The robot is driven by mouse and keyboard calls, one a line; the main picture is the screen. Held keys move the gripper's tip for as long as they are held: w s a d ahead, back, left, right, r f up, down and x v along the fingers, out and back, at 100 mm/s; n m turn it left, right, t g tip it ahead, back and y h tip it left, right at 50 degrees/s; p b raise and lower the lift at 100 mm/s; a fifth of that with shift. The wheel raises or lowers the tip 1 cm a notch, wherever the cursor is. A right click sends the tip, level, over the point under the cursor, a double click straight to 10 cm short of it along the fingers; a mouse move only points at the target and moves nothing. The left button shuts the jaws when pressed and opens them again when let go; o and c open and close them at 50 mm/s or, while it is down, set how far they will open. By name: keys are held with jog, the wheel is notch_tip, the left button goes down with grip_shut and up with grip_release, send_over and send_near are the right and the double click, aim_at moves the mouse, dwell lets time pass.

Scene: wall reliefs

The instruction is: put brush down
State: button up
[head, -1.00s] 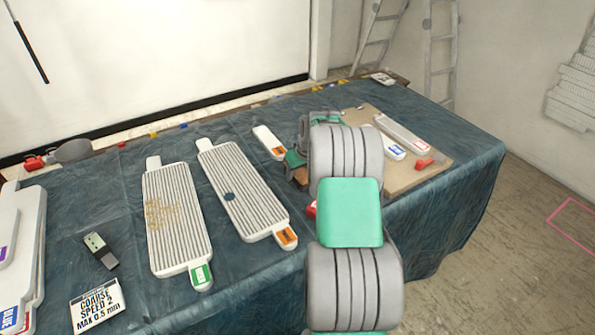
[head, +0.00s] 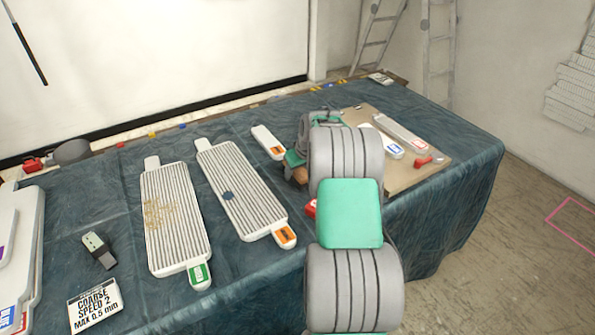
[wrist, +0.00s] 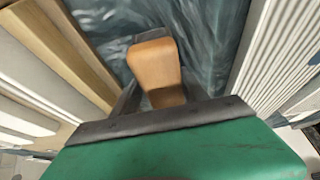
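The brush shows as a tan wooden piece (wrist: 155,68) between the dark fingers of my gripper (wrist: 157,95) in the wrist view. The fingers are closed on its sides. In the head view my gripper (head: 297,168) is low over the blue-covered table (head: 120,205), between the ribbed panel with the orange label and the brown board. A bit of brown wood (head: 300,175) shows under it. My arm hides much of the gripper, and I cannot tell whether the brush touches the cloth.
Two ribbed white panels (head: 175,215) (head: 240,190) lie to the left. A small white piece with an orange label (head: 268,142) lies behind the gripper. The brown board (head: 410,180) at right holds white pieces and a red item (head: 425,161). Bare cloth lies around the gripper.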

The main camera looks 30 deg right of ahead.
jog(key=shift+s+a+f, duration=0.25)
jog(key=shift+a+f, duration=0.4)
jog(key=shift+f, duration=0.2)
jog(key=v, duration=0.4)
jog(key=w+v, duration=0.1)
jog(key=v, duration=0.8)
jog(key=shift+w+d+r+p, duration=0.15)
jog(key=shift+d+r+p, duration=0.15)
jog(key=shift+d+r, duration=0.1)
jog(key=shift+a+r, duration=0.3)
jog(key=shift+a, duration=0.3)
jog(key=s+a+r, duration=0.1)
jog(key=s+a, duration=0.1)
jog(key=a, duration=0.4)
jog(key=s+a+r, duration=0.2)
jog(key=a, duration=0.3)
jog(key=s+a+f+g, duration=0.1)
jog(key=s+a+f, duration=0.1)
jog(key=s+a, duration=0.65)
jog(key=s+a+f+g, duration=0.1)
jog(key=s+a+f, duration=0.1)
jog(key=s+a, duration=0.7)
jog(key=shift+n, duration=0.4)
jog(key=r+p, duration=0.2)
jog(key=r, duration=0.1)
jog(key=r+p, duration=0.1)
jog(key=shift+s+d+r, duration=0.2)
jog(key=shift+d+r, duration=0.15)
jog(key=shift+d, duration=0.1)
